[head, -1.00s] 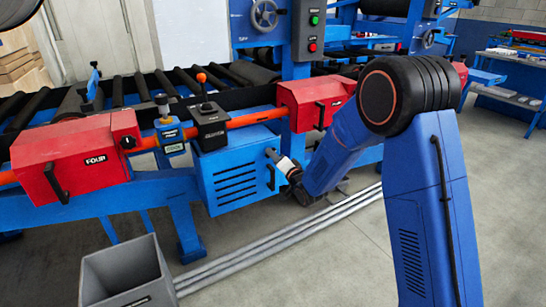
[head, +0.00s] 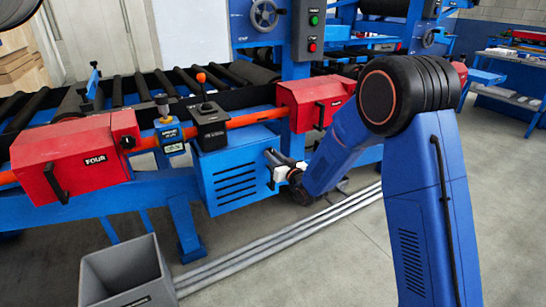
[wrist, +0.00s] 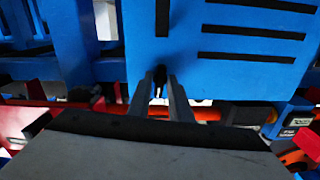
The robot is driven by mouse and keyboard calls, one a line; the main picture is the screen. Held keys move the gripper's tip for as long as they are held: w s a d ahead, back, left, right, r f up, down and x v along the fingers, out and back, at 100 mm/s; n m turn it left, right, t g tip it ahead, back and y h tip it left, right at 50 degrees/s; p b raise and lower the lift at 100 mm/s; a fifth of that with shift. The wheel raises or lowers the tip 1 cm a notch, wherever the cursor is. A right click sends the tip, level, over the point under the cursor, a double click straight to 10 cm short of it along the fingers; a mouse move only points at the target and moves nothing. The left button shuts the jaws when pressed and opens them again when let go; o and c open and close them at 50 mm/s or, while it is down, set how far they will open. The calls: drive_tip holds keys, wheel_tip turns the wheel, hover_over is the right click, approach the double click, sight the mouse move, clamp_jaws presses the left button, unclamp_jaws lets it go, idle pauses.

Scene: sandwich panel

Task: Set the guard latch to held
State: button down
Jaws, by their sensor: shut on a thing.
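My gripper (head: 270,154) is at the upper right of the front of the blue slotted box (head: 235,185). In the wrist view, its two dark fingers (wrist: 160,84) are shut on a small dark piece (wrist: 158,88) at the box's edge, which I take to be the guard latch. The fingers hide most of it, so I cannot read its position. A black bar handle (wrist: 162,18) on the box face is apart from the fingers. In the head view my wrist covers that part of the box.
Red housings (head: 75,160) and (head: 312,103) flank the box along an orange rail (head: 255,117). A black control box with an orange-topped lever (head: 208,125) stands above. A grey bin (head: 125,275) and pipes (head: 300,237) are on the floor.

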drive_tip(key=shift+n, duration=0.6)
drive_tip(key=c, duration=1.8)
unclamp_jaws()
drive_tip(key=v, duration=1.7)
drive_tip(key=shift+d, duration=0.2)
drive_tip(key=shift+s, duration=0.15)
